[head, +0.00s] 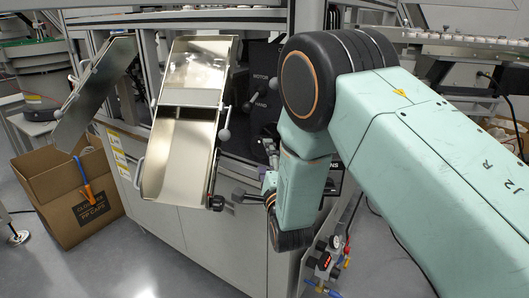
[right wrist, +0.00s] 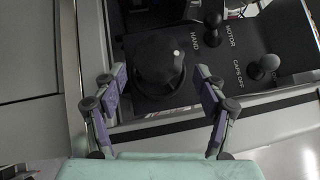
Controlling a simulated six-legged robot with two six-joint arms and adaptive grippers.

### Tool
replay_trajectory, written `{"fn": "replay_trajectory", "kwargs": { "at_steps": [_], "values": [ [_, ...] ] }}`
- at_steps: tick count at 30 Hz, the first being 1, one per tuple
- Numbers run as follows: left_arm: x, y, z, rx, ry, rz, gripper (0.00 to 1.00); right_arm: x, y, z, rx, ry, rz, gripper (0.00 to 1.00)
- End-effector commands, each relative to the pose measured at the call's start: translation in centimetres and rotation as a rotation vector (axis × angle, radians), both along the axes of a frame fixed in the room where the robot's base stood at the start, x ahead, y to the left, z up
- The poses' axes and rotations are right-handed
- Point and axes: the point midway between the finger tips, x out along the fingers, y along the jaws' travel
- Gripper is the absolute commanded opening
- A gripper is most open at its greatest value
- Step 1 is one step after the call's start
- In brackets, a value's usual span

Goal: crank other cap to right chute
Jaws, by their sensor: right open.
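My right gripper (head: 243,194) reaches in from the right, low beside the right chute. In the right wrist view my right gripper (right wrist: 160,78) is open and empty, with its fingers apart on either side of a round black knob (right wrist: 158,62); contact cannot be told. The right chute (head: 168,172) is a tilted bright metal trough. The left chute (head: 90,95) is a tilted metal plate. A dark knob (head: 216,203) sits at the right chute's lower right corner. I cannot make out a cap in either chute. My left gripper is not in view.
A black panel (right wrist: 215,65) carries levers marked HAND, MOTOR and CAPS OFF. A cardboard carton (head: 65,190) with an orange-handled tool (head: 87,193) stands below the left chute. Small red and black fittings (head: 322,262) stick out near my right arm. The grey floor (head: 130,265) in front is clear.

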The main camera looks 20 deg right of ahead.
Motion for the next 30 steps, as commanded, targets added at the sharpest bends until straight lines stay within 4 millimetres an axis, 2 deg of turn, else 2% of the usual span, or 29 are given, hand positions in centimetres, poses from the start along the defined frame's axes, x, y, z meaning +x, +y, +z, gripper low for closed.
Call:
{"fn": "replay_trajectory", "kwargs": {
  "at_steps": [3,9,20,30],
  "values": [
    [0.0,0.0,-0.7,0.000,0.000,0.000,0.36,1.9,-0.4,0.1,0.001,-0.002,-0.001,0.71],
    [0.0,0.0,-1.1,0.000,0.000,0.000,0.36,3.7,-0.8,0.4,-0.002,0.001,-0.001,0.71],
    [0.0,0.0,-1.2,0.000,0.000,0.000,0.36,4.0,-1.0,0.5,-0.001,0.003,-0.001,0.71],
    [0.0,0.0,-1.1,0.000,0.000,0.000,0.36,4.0,-1.0,0.5,-0.002,0.003,-0.001,0.42]
  ]
}}
